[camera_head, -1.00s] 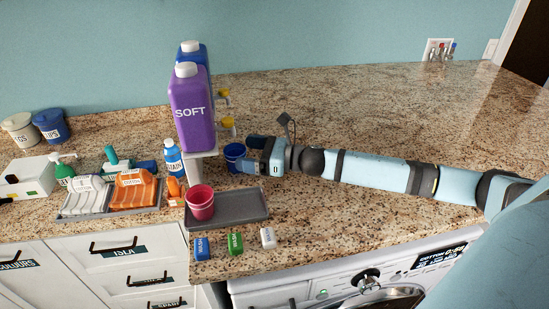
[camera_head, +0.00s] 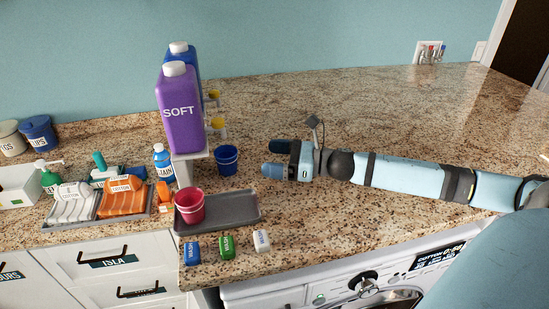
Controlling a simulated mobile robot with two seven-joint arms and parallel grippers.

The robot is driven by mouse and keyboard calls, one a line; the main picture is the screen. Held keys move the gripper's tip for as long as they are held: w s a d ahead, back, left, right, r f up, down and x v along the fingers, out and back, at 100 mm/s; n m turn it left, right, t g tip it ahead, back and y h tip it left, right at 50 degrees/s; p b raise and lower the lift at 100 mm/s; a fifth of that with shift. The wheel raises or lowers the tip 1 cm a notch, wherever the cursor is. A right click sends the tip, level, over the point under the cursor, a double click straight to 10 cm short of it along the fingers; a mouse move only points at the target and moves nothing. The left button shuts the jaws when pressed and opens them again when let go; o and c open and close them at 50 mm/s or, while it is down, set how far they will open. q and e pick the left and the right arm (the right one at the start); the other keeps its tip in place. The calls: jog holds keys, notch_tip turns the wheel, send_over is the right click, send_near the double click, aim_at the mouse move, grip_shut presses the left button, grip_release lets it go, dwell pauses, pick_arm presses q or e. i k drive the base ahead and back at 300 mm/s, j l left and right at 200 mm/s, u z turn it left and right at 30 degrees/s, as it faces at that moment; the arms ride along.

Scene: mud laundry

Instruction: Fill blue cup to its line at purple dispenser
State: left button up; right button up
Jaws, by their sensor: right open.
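The purple dispenser (camera_head: 180,118), marked SOFT, stands on a white stand (camera_head: 184,168) and has a yellow tap (camera_head: 217,123) on its right side. The blue cup (camera_head: 227,160) stands upright on the counter, below and slightly right of that tap. Its line and any liquid inside cannot be made out. My right gripper (camera_head: 272,159) is open and empty, to the right of the blue cup and apart from it, fingers pointing left. My left gripper is not in view.
A pink cup (camera_head: 190,207) stands on a grey tray (camera_head: 240,212) in front of the stand. Several wash boxes (camera_head: 227,245) line the front edge. A blue dispenser (camera_head: 180,49) stands behind the purple one. The counter (camera_head: 400,140) is clear at right.

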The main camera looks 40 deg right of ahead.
aim_at(218, 122)
jog(key=k+j, duration=0.8)
jog(key=j, duration=0.05)
